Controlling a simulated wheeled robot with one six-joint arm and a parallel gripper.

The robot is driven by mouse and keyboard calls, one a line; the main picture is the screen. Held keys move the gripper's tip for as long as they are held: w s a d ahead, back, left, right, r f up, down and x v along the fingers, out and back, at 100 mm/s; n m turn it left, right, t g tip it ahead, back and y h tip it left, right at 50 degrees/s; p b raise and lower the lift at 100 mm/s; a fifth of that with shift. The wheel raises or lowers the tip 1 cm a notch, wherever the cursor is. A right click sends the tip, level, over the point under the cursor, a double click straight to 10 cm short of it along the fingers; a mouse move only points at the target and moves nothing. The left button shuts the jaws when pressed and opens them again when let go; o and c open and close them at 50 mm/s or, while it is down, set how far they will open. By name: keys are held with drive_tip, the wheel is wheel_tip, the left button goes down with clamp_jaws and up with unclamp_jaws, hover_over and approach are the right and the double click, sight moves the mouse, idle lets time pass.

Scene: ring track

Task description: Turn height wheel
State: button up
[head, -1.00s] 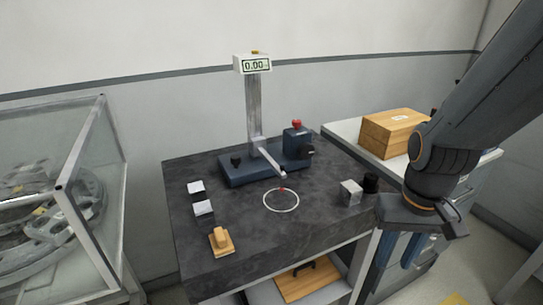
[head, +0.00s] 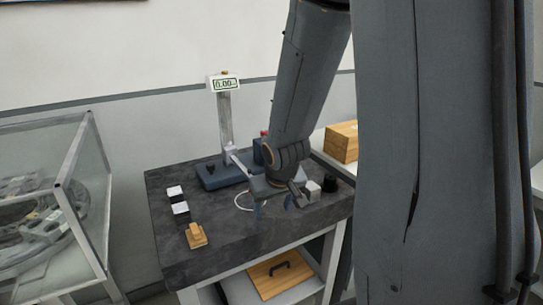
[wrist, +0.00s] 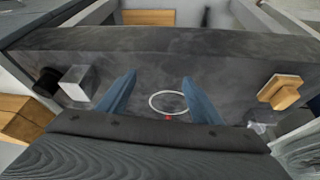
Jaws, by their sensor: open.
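The height gauge stands at the back of the dark stone table (head: 215,240). It has a blue base (head: 222,175), a grey upright column (head: 225,120) and a display (head: 223,84) that appears to read 0.00. A small black knob (head: 210,169) sits on the base's left part. The blue block (head: 259,154) at its right end is mostly hidden behind my arm; only a bit of its red top knob (head: 264,133) shows. My gripper (head: 279,204) is open and empty over the table, in front of the gauge. Its two blue fingers (wrist: 158,80) show apart in the wrist view.
A white ring (wrist: 168,102) is marked on the table below my gripper. A metal cube (head: 313,190) and black cylinder (head: 329,184) stand at the right. Two small blocks (head: 177,200) and a wooden piece (head: 196,236) lie left. A glass case (head: 50,200) stands left of the table.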

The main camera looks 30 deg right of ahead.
drive_tip(key=w+d+r+t, duration=0.1)
drive_tip(key=w+d, duration=0.2)
drive_tip(key=w+d+r+t+p, duration=0.1)
drive_tip(key=w+d+t, duration=0.1)
drive_tip(key=w+d, duration=0.1)
drive_tip(key=w+d+t+p, duration=0.1)
drive_tip(key=w+d+t, duration=0.1)
drive_tip(key=w+d, duration=0.1)
drive_tip(key=shift+w+r+m+y, duration=0.3)
drive_tip(key=shift+r+m, duration=0.1)
drive_tip(key=w+d+r+t+y+p, duration=0.2)
drive_tip(key=d+r+t+y, duration=0.1)
drive_tip(key=d+r+t, duration=0.1)
drive_tip(key=shift+p+x, duration=0.8)
drive_tip(key=shift+x, duration=3.25)
drive_tip(key=shift+a+f, duration=0.1)
drive_tip(key=shift+a, duration=0.1)
drive_tip(key=c, duration=1.1)
